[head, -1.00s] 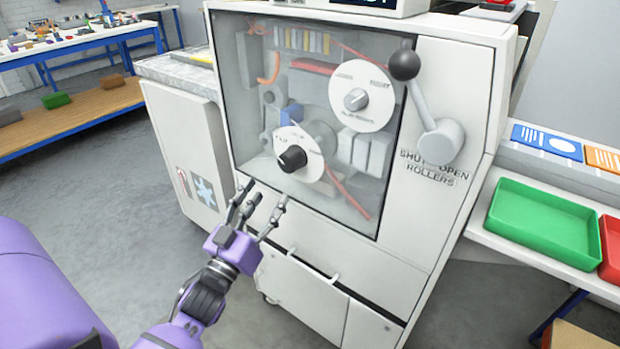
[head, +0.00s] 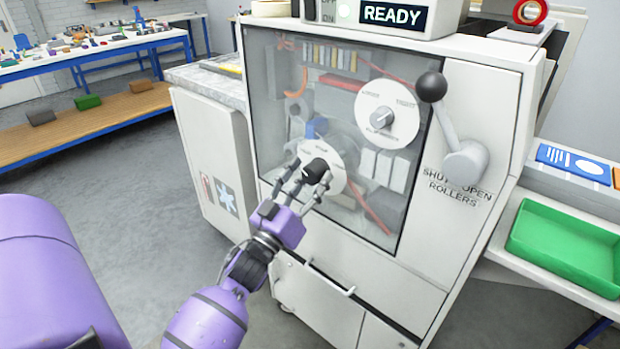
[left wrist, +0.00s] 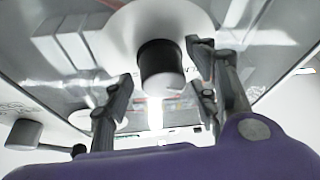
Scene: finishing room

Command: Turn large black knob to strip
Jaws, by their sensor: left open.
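The large black knob (head: 315,171) sits on a white round dial plate (head: 335,178) on the machine's clear front panel. My left gripper (head: 307,183) is at the knob, its fingers partly covering the dial. In the left wrist view the knob (left wrist: 160,69) stands between the spread fingers (left wrist: 160,90), with a gap visible on each side. The gripper is open and not closed on the knob. The dial's lettering is partly hidden and too small to read. My right gripper is not in view.
A grey knob (head: 381,118) on a second white dial is higher to the right. A lever with a black ball (head: 432,87) stands right of the panel. A handle (head: 318,275) juts out below. A green tray (head: 565,245) lies at the right. A display reads READY (head: 392,14).

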